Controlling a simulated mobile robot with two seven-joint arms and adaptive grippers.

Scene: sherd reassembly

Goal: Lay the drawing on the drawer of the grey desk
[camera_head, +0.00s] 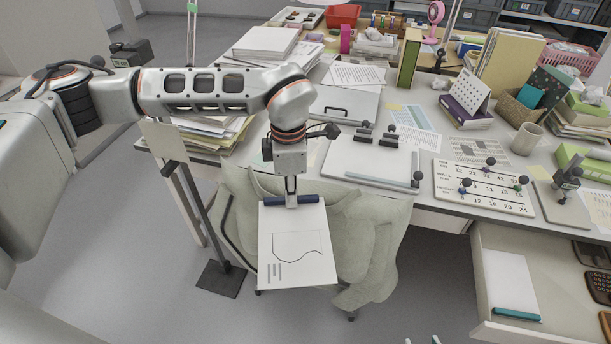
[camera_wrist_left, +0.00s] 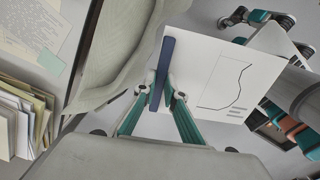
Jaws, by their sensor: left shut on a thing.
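The drawing (camera_head: 296,262) is a white sheet with a thin dark line and a dark blue bar along its top edge. My left gripper (camera_head: 291,200) is shut on the blue bar, and the sheet hangs in front of the grey desk. In the left wrist view the drawing (camera_wrist_left: 215,85) extends right from the bar, which is between the teal fingers (camera_wrist_left: 160,95). The open drawer (camera_head: 557,283) is at the lower right, apart from the drawing.
A pale cloth-covered chair (camera_head: 365,250) stands behind the drawing. The drawer holds a white pad (camera_head: 508,280) at its left and dark calculators (camera_head: 598,285) at its right, with bare floor between. Boards, papers and books crowd the desktop. A dark-footed stand (camera_head: 220,278) is at the left.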

